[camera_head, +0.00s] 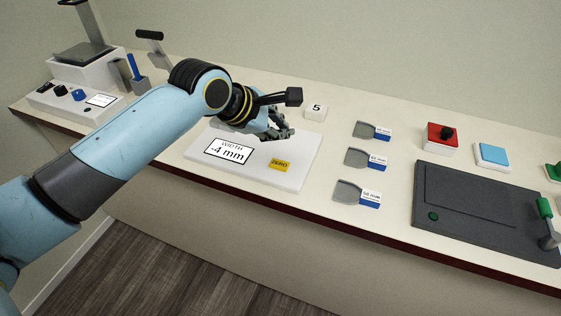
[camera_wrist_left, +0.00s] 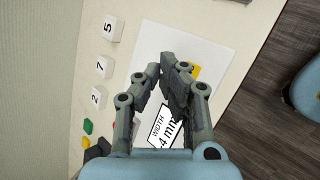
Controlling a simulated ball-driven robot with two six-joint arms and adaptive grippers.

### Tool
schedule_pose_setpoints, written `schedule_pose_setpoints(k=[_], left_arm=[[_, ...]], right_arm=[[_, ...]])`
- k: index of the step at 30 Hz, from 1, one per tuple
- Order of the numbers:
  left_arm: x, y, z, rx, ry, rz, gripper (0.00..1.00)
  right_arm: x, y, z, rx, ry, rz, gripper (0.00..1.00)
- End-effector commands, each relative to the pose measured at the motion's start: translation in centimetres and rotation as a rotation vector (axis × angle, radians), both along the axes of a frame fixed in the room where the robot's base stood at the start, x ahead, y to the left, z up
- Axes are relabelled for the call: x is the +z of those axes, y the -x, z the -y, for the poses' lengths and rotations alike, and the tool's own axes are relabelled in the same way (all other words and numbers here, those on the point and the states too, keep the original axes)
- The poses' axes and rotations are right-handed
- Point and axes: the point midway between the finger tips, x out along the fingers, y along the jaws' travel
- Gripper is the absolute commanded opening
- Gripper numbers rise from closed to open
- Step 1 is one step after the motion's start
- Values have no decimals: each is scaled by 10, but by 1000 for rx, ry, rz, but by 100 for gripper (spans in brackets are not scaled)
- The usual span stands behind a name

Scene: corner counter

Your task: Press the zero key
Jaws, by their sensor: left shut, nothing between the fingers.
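The yellow zero key (camera_head: 280,165) sits on a white panel (camera_head: 294,180), to the right of a display (camera_head: 229,151) that reads WIDTH -4 mm. In the left wrist view the zero key (camera_wrist_left: 194,71) shows only in part behind my fingers. My left gripper (camera_head: 290,134) is over the back part of the panel, behind the key in the head view. Its fingers are shut and empty in the left wrist view (camera_wrist_left: 168,62). I cannot tell how high the fingertips are above the panel. My right gripper is not in view.
Several labelled grey-and-blue gauges (camera_head: 362,159) lie right of the panel. A block marked 5 (camera_head: 316,112) stands behind the gripper.

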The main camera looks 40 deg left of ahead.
Motion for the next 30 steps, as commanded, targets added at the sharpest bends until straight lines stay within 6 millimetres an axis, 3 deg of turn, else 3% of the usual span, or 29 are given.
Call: schedule_pose_setpoints(k=[6, 19, 30], left_arm=[[3, -16, -6, 111, 114, 11, 0], [0, -16, -6, 114, 117, 11, 0], [-32, -16, -6, 113, 115, 10, 0]], right_arm=[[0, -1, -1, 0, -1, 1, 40], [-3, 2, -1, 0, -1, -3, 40], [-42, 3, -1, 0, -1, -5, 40]])
